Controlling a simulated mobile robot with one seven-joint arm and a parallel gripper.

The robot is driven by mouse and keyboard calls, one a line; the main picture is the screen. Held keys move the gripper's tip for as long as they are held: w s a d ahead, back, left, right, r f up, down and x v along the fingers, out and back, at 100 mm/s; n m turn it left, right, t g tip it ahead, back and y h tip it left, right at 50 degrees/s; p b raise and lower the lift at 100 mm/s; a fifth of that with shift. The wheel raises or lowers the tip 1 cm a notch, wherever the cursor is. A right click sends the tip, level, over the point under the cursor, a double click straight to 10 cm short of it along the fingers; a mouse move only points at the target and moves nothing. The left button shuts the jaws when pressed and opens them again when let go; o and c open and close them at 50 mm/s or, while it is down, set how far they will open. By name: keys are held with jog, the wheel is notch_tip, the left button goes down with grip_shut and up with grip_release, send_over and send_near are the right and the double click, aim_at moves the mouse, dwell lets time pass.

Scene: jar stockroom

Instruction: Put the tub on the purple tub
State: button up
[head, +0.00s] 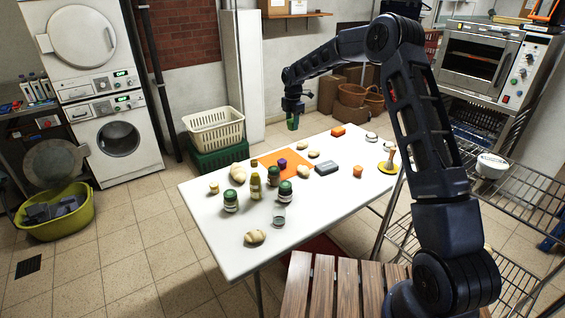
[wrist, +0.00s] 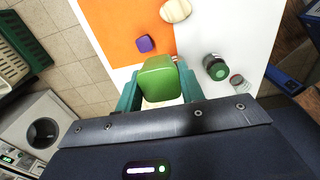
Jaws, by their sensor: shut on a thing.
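My gripper (head: 293,108) is raised above the far side of the white table and shut on a green tub (head: 293,123). In the wrist view the green tub (wrist: 158,78) sits between the teal fingers of my gripper (wrist: 160,88). The purple tub (head: 282,163) stands on an orange mat (head: 291,157) on the table. In the wrist view the purple tub (wrist: 145,44) shows beyond the held tub, apart from it, with nothing on top.
Several jars, including a green-lidded jar (head: 286,190), and potatoes stand around the mat on the white table (head: 215,240). A grey box (head: 326,168) and an orange block (head: 338,131) lie to the right. Crates (head: 213,130) stand on the floor behind.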

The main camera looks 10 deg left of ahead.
send_over(282, 161)
jog(key=f, duration=1.9)
jog(key=shift+w+f, duration=0.1)
jog(key=shift+w, duration=0.1)
jog(key=shift+f, duration=0.15)
jog(key=o, duration=1)
